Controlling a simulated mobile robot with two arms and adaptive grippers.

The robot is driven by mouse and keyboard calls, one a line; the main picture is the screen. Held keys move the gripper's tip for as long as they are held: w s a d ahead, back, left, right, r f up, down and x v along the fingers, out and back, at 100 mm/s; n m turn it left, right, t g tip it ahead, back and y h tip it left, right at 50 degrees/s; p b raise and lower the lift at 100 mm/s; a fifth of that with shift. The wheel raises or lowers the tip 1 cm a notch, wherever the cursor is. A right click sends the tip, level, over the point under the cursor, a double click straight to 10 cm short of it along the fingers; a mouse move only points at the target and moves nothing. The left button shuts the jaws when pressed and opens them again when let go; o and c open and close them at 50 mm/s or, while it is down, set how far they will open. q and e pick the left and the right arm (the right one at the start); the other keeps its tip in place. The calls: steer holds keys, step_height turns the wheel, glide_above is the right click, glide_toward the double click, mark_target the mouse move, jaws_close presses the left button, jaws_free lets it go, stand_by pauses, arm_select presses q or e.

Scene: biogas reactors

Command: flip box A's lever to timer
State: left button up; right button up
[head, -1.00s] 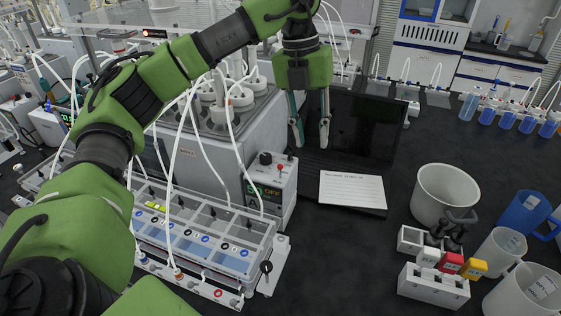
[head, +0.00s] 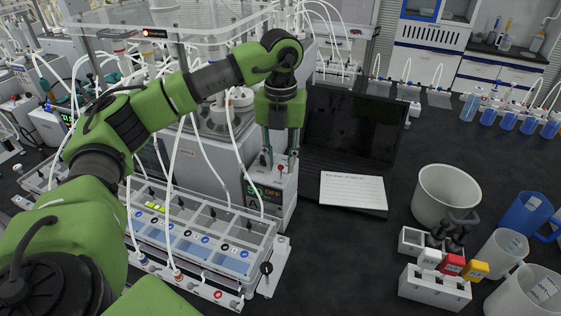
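A white control box (head: 284,208) stands beside the reactor unit, left of the middle in the head view. Its dark display (head: 264,194) reads something like "50 OFF". A small red-tipped lever (head: 280,168) shows on its upper part, right of a dark knob mostly behind a finger. My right gripper is out of view.
A tray of blue-liquid compartments (head: 196,282) and thin white tubes lie left of and in front of the box. A dark laptop (head: 350,128) with a paper sheet (head: 353,191) is to the right. A white bucket (head: 444,194) stands farther right. Dark bench between is clear.

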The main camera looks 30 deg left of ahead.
arm_select(q)
steer(key=shift+f, duration=0.9)
jaws_close()
steer(key=shift+r, duration=0.1)
steer(key=g+p, duration=0.1)
steer(key=p, duration=0.1)
steer(key=shift+w+r+p, duration=0.15)
steer(key=shift+w+p, duration=0.15)
steer(key=shift+w, duration=0.1)
steer(key=shift+w+a+g+h+p, duration=0.1)
steer(key=shift+w+g+h+p, duration=0.2)
steer(key=shift+g+p, duration=0.6)
steer(key=shift+w+a+f+g, duration=0.1)
steer(key=shift+w+f+g, duration=0.15)
steer(key=shift+g, duration=0.45)
